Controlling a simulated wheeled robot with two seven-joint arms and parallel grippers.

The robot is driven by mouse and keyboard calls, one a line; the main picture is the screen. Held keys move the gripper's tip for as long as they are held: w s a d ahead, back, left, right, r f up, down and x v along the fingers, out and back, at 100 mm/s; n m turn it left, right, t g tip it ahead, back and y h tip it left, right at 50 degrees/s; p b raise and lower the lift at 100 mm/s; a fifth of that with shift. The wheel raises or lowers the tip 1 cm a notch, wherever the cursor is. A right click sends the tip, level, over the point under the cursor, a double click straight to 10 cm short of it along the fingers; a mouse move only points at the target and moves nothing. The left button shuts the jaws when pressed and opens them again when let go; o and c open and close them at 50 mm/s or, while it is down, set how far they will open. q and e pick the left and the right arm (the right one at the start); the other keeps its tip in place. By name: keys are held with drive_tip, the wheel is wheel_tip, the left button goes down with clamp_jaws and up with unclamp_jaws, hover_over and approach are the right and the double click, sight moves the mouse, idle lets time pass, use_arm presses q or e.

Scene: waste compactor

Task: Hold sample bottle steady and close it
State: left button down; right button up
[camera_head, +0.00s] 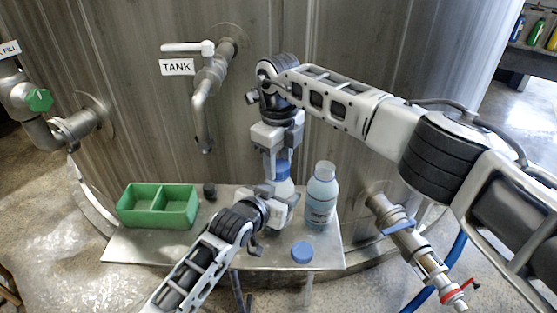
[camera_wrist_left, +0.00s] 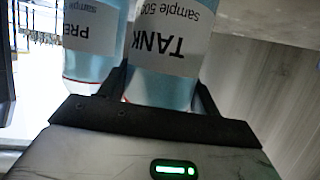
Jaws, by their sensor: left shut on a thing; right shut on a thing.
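The sample bottle (camera_head: 285,187), clear with pale blue liquid, stands upright on the shelf, partly hidden by my grippers. In the left wrist view the bottle (camera_wrist_left: 170,85) shows its TANK label upside down between my fingers (camera_wrist_left: 160,92). My left gripper (camera_head: 279,203) is shut around its body from the front. My right gripper (camera_head: 282,165) reaches down from above and is shut on a blue cap (camera_head: 283,170) at the bottle's top. I cannot tell how far the cap is screwed on.
An uncapped second bottle (camera_head: 321,203) stands close to the right; its PRE label shows in the left wrist view (camera_wrist_left: 90,40). A loose blue cap (camera_head: 302,252) lies at the front of the metal shelf (camera_head: 140,247). A green divided bin (camera_head: 157,219) stands left, below the TANK tap (camera_head: 203,110).

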drive_tip(key=o, duration=1.2)
wheel_tip(320, 180, up, 12)
drive_tip(key=shift+r, duration=0.1)
use_arm(q)
drive_tip(key=shift+c, duration=1.2)
unclamp_jaws()
drive_tip(key=p+v, duration=0.2)
drive_tip(key=v, duration=1.4)
use_arm(e)
wheel_tip(320, 180, up, 2)
